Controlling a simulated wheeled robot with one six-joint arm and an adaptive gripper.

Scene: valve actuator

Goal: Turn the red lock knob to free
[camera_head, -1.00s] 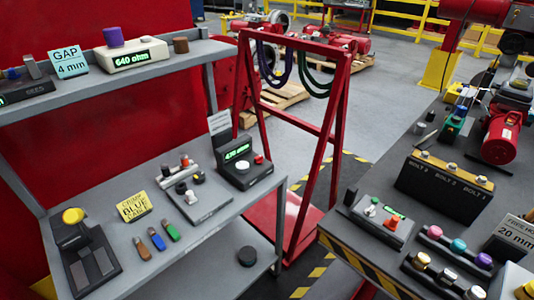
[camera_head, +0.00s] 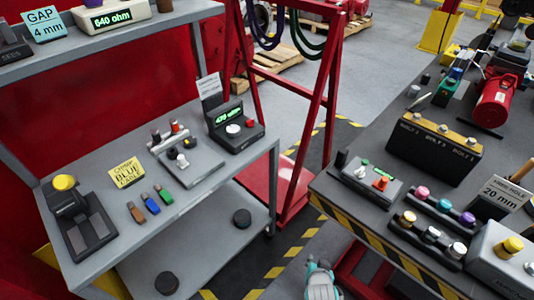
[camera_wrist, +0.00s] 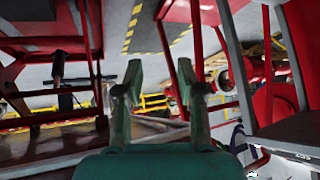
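A red knob (camera_head: 381,183) stands on a small grey box (camera_head: 362,192) with a white knob (camera_head: 361,172) on the right bench. Another red knob (camera_head: 250,122) sits on the dark meter box (camera_head: 231,131) on the left bench. I cannot read which is the lock knob, nor either knob's setting. My gripper (camera_wrist: 160,85) is open and empty in the wrist view, its two fingers apart. The teal end of my arm (camera_head: 320,281) shows at the bottom of the head view, low between the benches, away from both red knobs. Neither knob is clear in the wrist view.
The right bench has a striped front edge (camera_head: 372,240). A black bolt block (camera_head: 433,151) and coloured knobs (camera_head: 444,204) stand near the grey box. A red frame (camera_head: 308,110) stands between the benches.

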